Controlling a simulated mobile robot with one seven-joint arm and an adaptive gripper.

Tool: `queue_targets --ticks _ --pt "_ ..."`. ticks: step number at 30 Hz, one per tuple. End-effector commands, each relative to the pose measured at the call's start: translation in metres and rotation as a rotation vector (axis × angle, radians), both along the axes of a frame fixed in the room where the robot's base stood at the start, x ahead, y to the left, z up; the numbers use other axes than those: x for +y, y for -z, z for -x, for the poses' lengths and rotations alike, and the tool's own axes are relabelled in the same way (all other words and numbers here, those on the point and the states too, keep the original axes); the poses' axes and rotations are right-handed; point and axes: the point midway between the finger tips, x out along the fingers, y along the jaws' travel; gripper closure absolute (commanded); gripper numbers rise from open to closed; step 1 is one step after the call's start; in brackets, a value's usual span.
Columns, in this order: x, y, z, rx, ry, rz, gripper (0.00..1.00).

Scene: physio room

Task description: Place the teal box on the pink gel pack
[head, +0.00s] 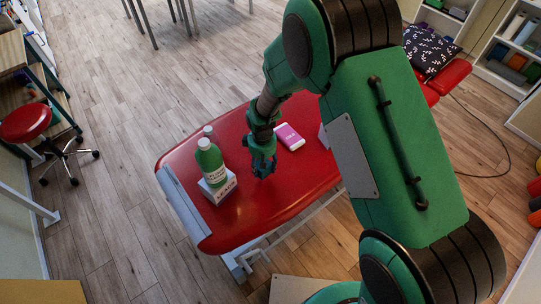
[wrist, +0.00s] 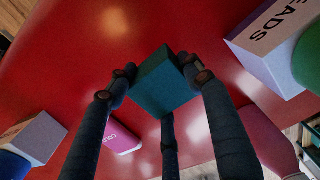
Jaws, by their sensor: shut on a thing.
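The teal box (wrist: 165,83) is held between the dark fingers of my gripper (wrist: 160,90) in the wrist view. My gripper is also in the head view (head: 263,166), low over the red couch top (head: 275,205); the box cannot be made out clearly there. The pink gel pack (head: 289,136) lies flat on the couch, just behind and to the right of my gripper, apart from it. In the wrist view the gel pack (wrist: 123,139) shows between the fingers, partly hidden, with nothing seen on it.
A green bottle (head: 209,161) stands by a white box marked LEADS (head: 219,188), left of my gripper. A pale box (wrist: 34,137) shows lower left in the wrist view. The couch's front right is clear.

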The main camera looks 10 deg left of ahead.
Motion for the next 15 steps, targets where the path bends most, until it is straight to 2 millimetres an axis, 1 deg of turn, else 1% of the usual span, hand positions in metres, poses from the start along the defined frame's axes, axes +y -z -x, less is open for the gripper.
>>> queue_targets --ticks 5,8,15 --pt "-0.018 -0.006 -0.009 0.000 0.015 0.000 0.92" --pt "-0.035 -0.011 -0.016 0.000 0.028 0.000 0.92" --pt "-0.090 -0.023 -0.036 0.000 0.067 0.000 0.92"
